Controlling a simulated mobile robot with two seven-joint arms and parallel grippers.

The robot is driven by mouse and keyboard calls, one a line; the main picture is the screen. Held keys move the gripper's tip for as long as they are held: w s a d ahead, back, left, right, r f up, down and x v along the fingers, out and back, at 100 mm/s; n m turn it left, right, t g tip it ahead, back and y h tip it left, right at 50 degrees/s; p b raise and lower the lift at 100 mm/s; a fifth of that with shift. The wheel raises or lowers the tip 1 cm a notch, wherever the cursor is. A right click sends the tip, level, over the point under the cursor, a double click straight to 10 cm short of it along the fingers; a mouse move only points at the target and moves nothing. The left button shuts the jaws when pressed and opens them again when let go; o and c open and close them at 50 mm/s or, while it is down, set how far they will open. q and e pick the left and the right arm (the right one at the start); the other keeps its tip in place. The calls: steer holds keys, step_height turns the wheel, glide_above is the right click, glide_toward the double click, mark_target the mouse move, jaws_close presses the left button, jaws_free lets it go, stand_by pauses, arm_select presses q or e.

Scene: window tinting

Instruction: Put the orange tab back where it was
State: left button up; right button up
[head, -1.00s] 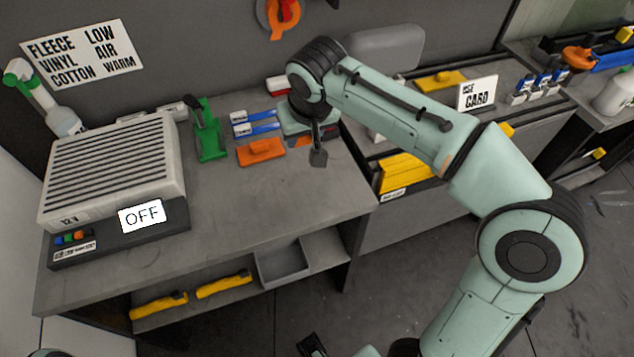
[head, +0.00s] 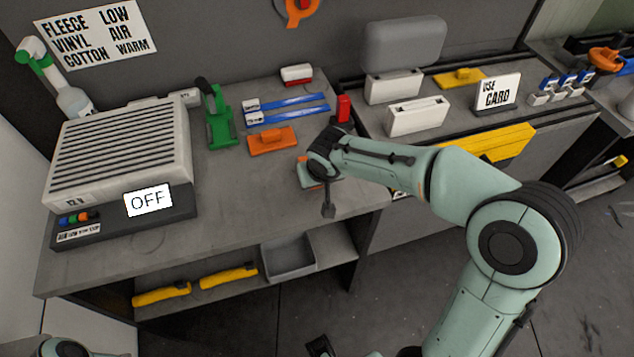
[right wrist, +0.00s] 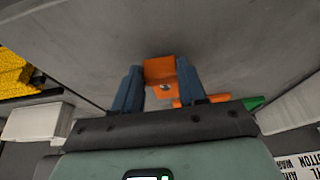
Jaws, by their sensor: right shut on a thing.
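My right gripper (right wrist: 160,76) is shut on an orange tab (right wrist: 160,68), which sits between its two blue-grey fingers in the right wrist view. A small dark hole shows in or just under the tab. I cannot tell the tab's height above the bench.
On the bench (head: 240,200) are an orange block (head: 272,140), blue strips (head: 290,112), a green tool (head: 217,120), a red item (head: 343,108) and a heater box (head: 120,155) marked OFF. White holders (head: 416,117) and a card sign (head: 497,94) stand right. The bench's front middle is clear.

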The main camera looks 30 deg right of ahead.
steer(key=shift+f, duration=0.4)
steer(key=shift+f, duration=0.15)
steer(key=o, duration=1.1)
steer(key=p+v, duration=0.1)
steer(key=v, duration=1.1)
